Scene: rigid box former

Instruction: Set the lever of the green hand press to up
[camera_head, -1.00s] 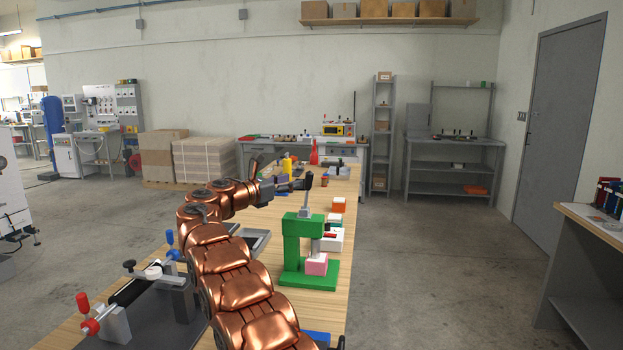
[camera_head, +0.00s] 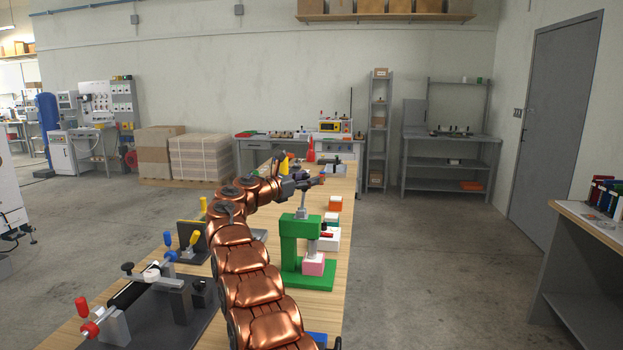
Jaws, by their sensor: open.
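The green hand press (camera_head: 288,253) stands on the wooden bench, right of my arm. Its grey lever (camera_head: 302,203) rises from the top of the frame, close to upright. The lever's dark handle is overlapped by my gripper and is hard to make out. My gripper (camera_head: 314,181) is open at the height of the lever's upper end. I cannot tell whether it touches the handle or is apart from it. A pink block (camera_head: 313,265) sits on the press base under the ram.
Clamp fixtures with red, blue and yellow handles (camera_head: 168,238) stand left of my arm. An orange-and-white block (camera_head: 335,203) and other small items lie behind the press. The bench (camera_head: 338,298) is clear along its right edge, with open floor beyond.

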